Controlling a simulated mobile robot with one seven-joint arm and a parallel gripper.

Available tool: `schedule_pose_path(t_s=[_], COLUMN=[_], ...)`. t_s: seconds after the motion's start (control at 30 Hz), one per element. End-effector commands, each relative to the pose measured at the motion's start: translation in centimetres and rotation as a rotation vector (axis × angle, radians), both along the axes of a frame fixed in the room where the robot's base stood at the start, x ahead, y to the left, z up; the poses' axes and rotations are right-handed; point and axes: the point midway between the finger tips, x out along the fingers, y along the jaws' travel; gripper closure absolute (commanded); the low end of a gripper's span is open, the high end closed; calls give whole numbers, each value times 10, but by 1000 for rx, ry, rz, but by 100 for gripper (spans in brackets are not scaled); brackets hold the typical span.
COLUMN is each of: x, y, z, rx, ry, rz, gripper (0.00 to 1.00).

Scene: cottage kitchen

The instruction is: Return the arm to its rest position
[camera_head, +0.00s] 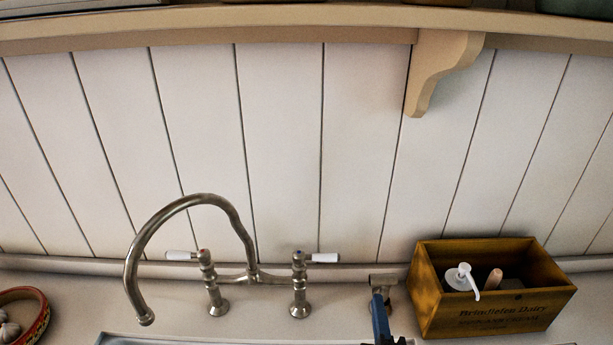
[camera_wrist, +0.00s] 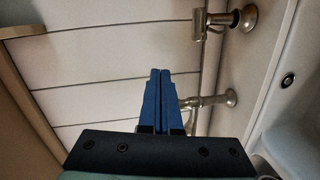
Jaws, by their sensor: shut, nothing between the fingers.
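My gripper (camera_wrist: 159,72) is in the middle of the wrist view, its two blue fingers side by side and closed with nothing between them. In the head view my gripper (camera_head: 379,296) shows at the bottom edge, right of the tap, in front of a short metal fitting (camera_head: 384,279). I cannot tell whether it touches the fitting. The rest of my arm is mostly out of view.
A bridge tap (camera_head: 250,277) with a curved spout stands left of my gripper. A wooden crate (camera_head: 500,318) holding a white pump bottle (camera_head: 461,277) is close on the right. A bowl (camera_head: 38,325) sits far left. A shelf bracket (camera_head: 436,65) hangs above. A basin edge (camera_head: 200,341) is below.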

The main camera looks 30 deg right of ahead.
Motion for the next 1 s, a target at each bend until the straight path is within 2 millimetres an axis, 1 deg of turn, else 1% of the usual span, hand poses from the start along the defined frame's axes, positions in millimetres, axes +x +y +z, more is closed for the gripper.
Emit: schedule_pose_path(t_s=[0.1, 0.17, 0.23, 0.27, 0.33, 0.37, 0.4, 0.47, 0.5, 0.57, 0.6, 0.67, 0.7, 0.77, 0.8, 0.87, 0.9, 1.0], x=[0, 3, 12, 18, 35, 44, 56, 71, 79, 88, 91, 93, 92, 86, 80, 68, 58, 30], y=[0, 2, 7, 10, 23, 30, 42, 61, 76, 98, 114, 138, 155, 179, 196, 220, 235, 266], z=[0, 4, 17, 27, 57, 74, 98, 138, 164, 204, 231, 270, 297, 336, 361, 397, 419, 463], rx=[0, 3, 18, 28, 66, 87, 121, 181, 223, 293, 341, 418, 472, 558, 618, 712, 774, 921], ry=[0, -10, -46, -71, -151, -194, -257, -357, -422, -519, -582, -674, -734, -822, -877, -955, -1002, -1094], rz=[0, 4, 16, 25, 54, 70, 97, 142, 176, 229, 269, 330, 377, 448, 500, 578, 632, 757], gripper=[100, 100, 100, 100, 100, 100, 100, 100, 100, 100, 100, 100, 100, 100, 100, 100, 100, 100])
